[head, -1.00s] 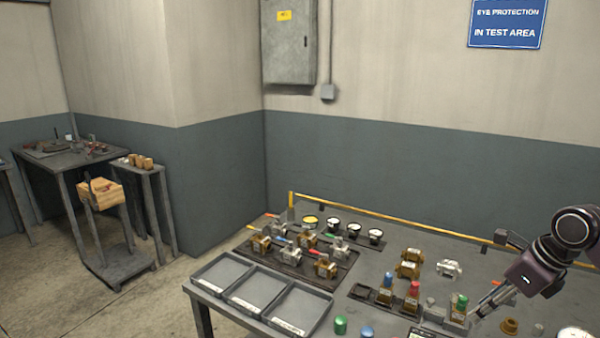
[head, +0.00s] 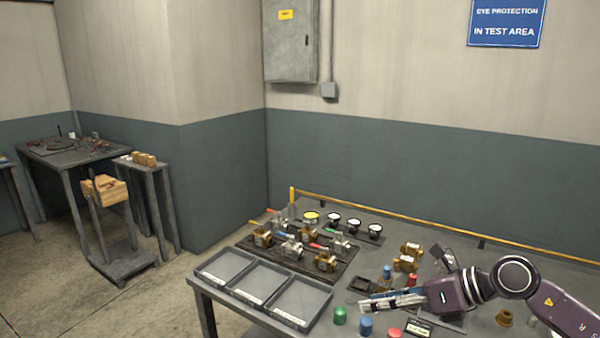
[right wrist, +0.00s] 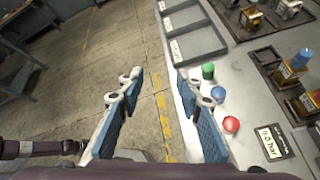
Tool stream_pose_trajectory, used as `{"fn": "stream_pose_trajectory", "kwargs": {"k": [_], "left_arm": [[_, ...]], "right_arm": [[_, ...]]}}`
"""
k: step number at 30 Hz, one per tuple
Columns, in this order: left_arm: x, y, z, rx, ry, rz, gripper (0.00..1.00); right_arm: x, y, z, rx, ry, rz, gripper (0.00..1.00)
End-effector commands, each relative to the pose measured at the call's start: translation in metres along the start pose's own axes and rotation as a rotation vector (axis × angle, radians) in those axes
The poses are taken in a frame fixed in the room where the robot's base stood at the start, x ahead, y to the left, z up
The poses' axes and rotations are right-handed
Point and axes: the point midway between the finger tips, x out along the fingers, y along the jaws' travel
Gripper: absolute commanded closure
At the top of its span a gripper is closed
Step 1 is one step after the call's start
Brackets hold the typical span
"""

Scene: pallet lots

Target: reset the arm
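My right arm comes in from the right in the head view. Its gripper (head: 375,304) is above the front part of the test bench (head: 250,315), pointing left. In the right wrist view the two blue-padded fingers of the right gripper (right wrist: 153,90) stand wide apart with nothing between them. Floor and the bench edge show through the gap. My left gripper is not seen in the head view. A dark part of my own body shows at the lower left of the right wrist view, but I cannot make out a gripper on it.
Green (head: 339,315), blue (head: 366,326) and red (head: 394,332) caps stand on the bench close to the right gripper. Shallow trays (head: 300,300) lie at the front left. Valves (head: 326,262) stand on a dark board, with gauges (head: 375,231) behind. Open floor lies left of the bench.

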Motion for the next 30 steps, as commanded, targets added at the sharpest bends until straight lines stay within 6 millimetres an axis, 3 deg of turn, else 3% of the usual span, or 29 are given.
{"fn": "stream_pose_trajectory", "kwargs": {"k": [1, 3, 6, 10, 14, 17, 20, 22, 26, 27, 30], "left_arm": [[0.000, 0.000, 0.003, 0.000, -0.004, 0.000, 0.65], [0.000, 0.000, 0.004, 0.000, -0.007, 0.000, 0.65], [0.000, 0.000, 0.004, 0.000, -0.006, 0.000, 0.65], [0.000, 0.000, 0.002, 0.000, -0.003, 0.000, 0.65], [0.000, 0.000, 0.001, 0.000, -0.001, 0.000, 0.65], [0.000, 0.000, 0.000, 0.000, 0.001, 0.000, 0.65], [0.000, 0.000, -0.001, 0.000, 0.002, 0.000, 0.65], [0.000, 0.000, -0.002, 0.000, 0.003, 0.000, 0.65], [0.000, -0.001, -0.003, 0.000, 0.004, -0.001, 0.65], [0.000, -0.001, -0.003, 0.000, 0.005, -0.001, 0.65], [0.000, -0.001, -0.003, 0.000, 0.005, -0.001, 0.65]], "right_arm": [[0.021, 0.031, 0.010, 0.058, -0.092, 0.086, 0.67], [0.036, 0.068, 0.033, 0.173, -0.248, 0.193, 0.67], [0.038, 0.103, 0.066, 0.382, -0.466, 0.319, 0.67], [0.022, 0.108, 0.091, 0.720, -0.726, 0.422, 0.67], [0.001, 0.076, 0.085, 1.116, -0.955, 0.447, 0.67], [-0.010, 0.039, 0.051, 1.445, -1.102, 0.408, 0.67], [-0.014, 0.005, -0.008, 1.785, -1.219, 0.312, 0.67], [-0.014, -0.010, -0.060, 2.017, -1.278, 0.215, 0.67], [-0.011, -0.014, -0.159, 2.387, -1.333, -0.005, 0.67], [-0.011, -0.009, -0.189, 2.487, -1.337, -0.081, 0.67], [-0.011, 0.009, -0.250, 2.686, -1.331, -0.259, 0.67]]}}
